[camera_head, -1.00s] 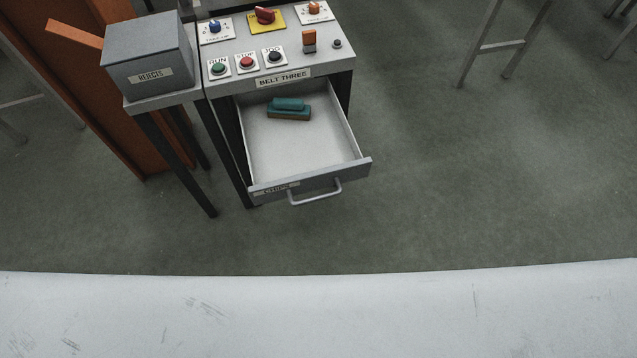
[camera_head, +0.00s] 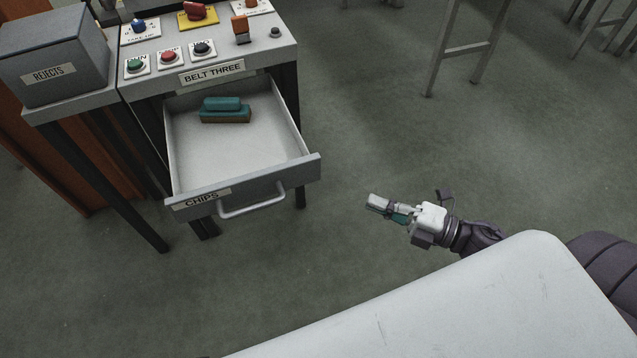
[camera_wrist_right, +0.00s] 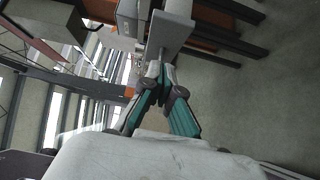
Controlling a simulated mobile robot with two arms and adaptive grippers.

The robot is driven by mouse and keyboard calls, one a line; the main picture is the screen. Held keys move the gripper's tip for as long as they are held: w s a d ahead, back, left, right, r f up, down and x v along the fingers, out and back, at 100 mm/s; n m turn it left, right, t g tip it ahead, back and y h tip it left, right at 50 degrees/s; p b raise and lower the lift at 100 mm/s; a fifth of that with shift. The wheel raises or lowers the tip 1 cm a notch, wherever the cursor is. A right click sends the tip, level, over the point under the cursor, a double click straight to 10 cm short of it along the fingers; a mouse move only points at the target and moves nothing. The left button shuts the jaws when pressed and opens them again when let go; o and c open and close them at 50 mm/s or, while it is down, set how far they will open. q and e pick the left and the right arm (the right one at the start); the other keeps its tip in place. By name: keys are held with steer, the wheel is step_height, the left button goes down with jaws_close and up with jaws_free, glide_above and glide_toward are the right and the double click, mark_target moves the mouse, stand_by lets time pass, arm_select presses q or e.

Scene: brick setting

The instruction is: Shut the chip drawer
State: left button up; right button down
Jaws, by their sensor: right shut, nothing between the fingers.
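The chip drawer (camera_head: 240,183), a pale grey tray with a "CHIPS" label and a bar handle (camera_head: 252,203) on its front, stands pulled out below the control panel in the head view. A teal brush-like item with a brown base (camera_head: 225,112) lies inside it near the back. My right gripper (camera_head: 378,203) is shut and empty, to the right of the drawer front and apart from it. Its teal-sided fingers also show in the right wrist view (camera_wrist_right: 158,72), with the grey drawer front seemingly just beyond them. My left gripper is not in view.
The "BELT THREE" panel (camera_head: 213,73) carries several buttons and knobs above the drawer. A grey "REJECTS" box (camera_head: 55,60) sits on a stand at the left. Table legs (camera_head: 462,48) stand at the back right. The floor (camera_head: 360,120) right of the drawer is clear.

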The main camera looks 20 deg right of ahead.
glide_toward(306, 168)
steer(key=a, duration=0.4)
steer(key=w, duration=0.3)
steer(key=shift+w+n+y, duration=0.3)
steer(key=shift+w, duration=0.5)
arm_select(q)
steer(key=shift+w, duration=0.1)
